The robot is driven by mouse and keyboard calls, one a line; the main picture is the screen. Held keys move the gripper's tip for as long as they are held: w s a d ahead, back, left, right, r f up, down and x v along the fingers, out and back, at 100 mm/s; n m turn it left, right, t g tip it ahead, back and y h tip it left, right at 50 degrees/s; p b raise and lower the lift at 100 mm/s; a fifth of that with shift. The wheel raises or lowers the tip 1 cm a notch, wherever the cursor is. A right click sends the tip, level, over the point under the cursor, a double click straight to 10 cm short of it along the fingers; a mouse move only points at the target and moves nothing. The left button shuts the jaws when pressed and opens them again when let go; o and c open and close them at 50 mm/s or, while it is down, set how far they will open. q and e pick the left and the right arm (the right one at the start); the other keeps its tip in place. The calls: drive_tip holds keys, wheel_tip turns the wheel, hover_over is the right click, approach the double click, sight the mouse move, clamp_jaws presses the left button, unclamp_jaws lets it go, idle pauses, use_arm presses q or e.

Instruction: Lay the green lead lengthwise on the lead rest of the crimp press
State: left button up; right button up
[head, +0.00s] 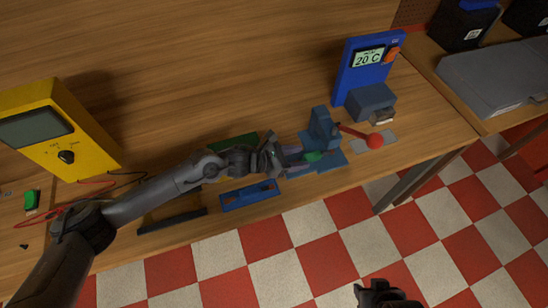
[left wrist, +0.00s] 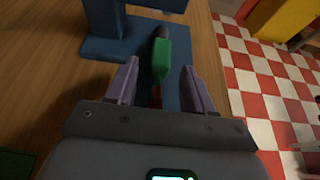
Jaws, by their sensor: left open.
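The green lead (head: 313,156) lies on the flat blue base of the crimp press (head: 322,128), which has a red-knobbed lever. The left wrist view shows the lead's green body (left wrist: 160,60) with a dark end pointing away from me, over the blue plate (left wrist: 182,95). My left gripper (head: 296,158) is open, with one finger on each side of the lead and gaps between; it also shows in the left wrist view (left wrist: 160,68). The lead's near end is hidden by the gripper. My right gripper (head: 385,293) is at the bottom edge, dark and partly cut off.
A blue slotted bar (head: 250,195) and a dark tray (head: 172,221) lie near the front table edge. A yellow meter (head: 57,130) stands left. A blue 20 C unit (head: 366,68) stands behind the press. The wooden table behind my arm is mostly clear.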

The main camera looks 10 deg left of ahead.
use_arm(q)
drive_tip(key=b+v, duration=0.1)
drive_tip(key=v, duration=0.9)
drive_tip(key=shift+s+r, duration=0.1)
